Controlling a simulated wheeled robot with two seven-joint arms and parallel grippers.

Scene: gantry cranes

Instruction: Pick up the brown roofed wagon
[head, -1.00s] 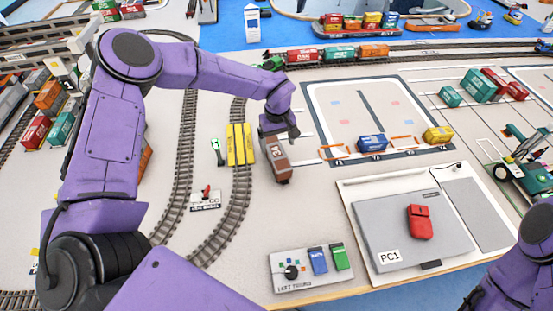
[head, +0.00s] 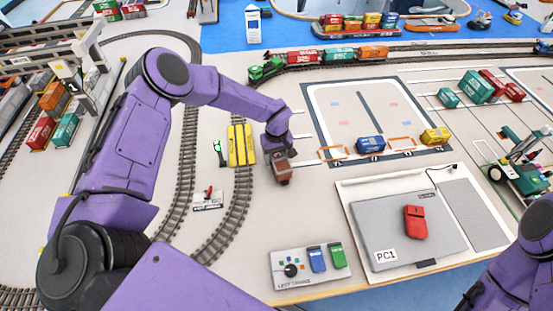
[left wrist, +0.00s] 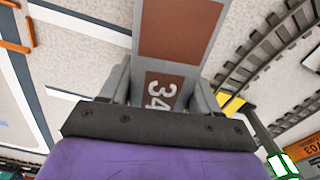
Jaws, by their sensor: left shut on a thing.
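The brown roofed wagon (head: 282,173) is in the middle of the head view, under my left gripper (head: 280,155). Only its near end shows there; the gripper hides the rest. In the left wrist view the wagon (left wrist: 180,35) shows a brown panel, a pale band and a white "34" on its side. The two grey fingers of my left gripper (left wrist: 158,88) sit on either side of it, shut on it. I cannot tell whether the wagon touches the table. My right gripper is out of view; only part of that arm shows at the lower right.
The table right around the wagon is clear.

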